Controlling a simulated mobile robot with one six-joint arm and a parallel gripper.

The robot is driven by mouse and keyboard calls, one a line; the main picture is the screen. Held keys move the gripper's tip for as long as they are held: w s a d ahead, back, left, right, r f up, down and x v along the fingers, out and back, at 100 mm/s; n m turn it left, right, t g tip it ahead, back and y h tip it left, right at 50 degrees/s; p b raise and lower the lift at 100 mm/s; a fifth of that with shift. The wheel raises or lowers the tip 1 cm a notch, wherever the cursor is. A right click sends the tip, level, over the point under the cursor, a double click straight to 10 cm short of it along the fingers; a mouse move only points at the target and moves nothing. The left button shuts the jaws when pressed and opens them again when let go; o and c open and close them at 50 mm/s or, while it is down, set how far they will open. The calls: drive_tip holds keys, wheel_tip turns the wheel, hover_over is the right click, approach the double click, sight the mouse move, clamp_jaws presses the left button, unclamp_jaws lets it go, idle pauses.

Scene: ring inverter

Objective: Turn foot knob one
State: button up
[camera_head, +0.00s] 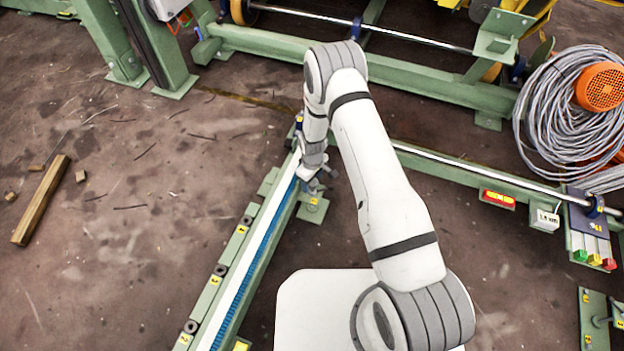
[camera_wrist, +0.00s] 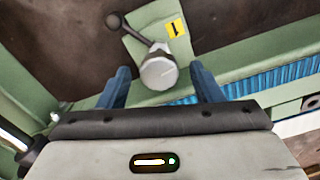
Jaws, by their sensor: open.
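Foot knob one shows in the wrist view as a round, pale metal hub (camera_wrist: 158,71) with a dark lever (camera_wrist: 130,30) ending in a ball (camera_wrist: 114,21), up and to the left. It sits on a green foot plate (camera_wrist: 178,43) with a yellow label marked 1 (camera_wrist: 175,27). My gripper (camera_wrist: 159,70) is open, with one blue finger on each side of the hub. Whether the fingers touch it I cannot tell. In the head view my gripper (camera_head: 312,175) is above the green foot plate (camera_head: 313,210), and the knob is mostly hidden.
A green rail with a blue toothed strip (camera_head: 256,248) runs from my gripper towards the lower left. A steel shaft (camera_head: 480,172) runs right to a panel with coloured buttons (camera_head: 594,260). A cable coil (camera_head: 545,115) lies right. A wooden beam (camera_head: 40,200) lies on the left floor.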

wheel_tip(320, 180, up, 8)
drive_tip(key=p, duration=0.2)
drive_tip(key=shift+f+p, duration=0.15)
drive_tip(key=shift+p, duration=0.15)
drive_tip(key=shift+r, duration=0.25)
drive_tip(key=s+d+r+m+p, duration=0.25)
drive_tip(key=r+p, duration=0.25)
drive_tip(key=r, duration=1)
drive_tip(key=s+d+r+m+t+p, duration=0.1)
drive_tip(key=d+r+p, duration=0.3)
drive_tip(key=r, duration=1.1)
drive_tip(key=s+d+r+m+p, duration=0.15)
drive_tip(key=r+p, duration=0.45)
drive_tip(key=r, duration=0.8)
drive_tip(key=s+d+r+m+p, duration=0.2)
drive_tip(key=s+d+r+p, duration=0.2)
drive_tip(key=s+r, duration=0.6)
drive_tip(key=s+d+r+m+t+p, duration=0.1)
drive_tip(key=s+d+r+m+p, duration=0.2)
drive_tip(key=s+r+p, duration=0.6)
wheel_tip(320, 180, up, 9)
drive_tip(key=shift+s+d+f+t, duration=0.1)
drive_tip(key=shift+s+d+t, duration=0.25)
drive_tip(key=shift+s, duration=0.45)
